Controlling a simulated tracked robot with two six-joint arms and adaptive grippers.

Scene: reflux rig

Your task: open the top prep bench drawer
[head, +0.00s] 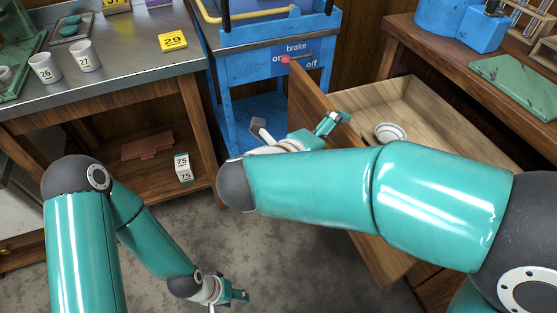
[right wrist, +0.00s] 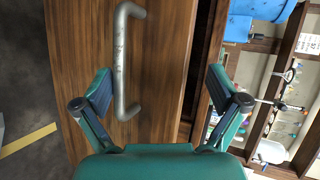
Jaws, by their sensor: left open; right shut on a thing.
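The top prep bench drawer (head: 439,110) is pulled well out at the right of the head view, with a small white dish (head: 390,132) inside. Its wooden front also shows in the right wrist view (right wrist: 165,60), with a grey bar handle (right wrist: 120,60). My right gripper (head: 298,128) is at the drawer front, its fingers set wide. In the right wrist view the gripper (right wrist: 160,95) has one finger beside the handle and the other at the front's edge; exact contact is unclear. My left gripper (head: 232,297) is open and empty, low over the floor.
A blue cart (head: 262,68) with a brake label stands just behind the drawer. Bare floor (head: 290,270) lies between the benches.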

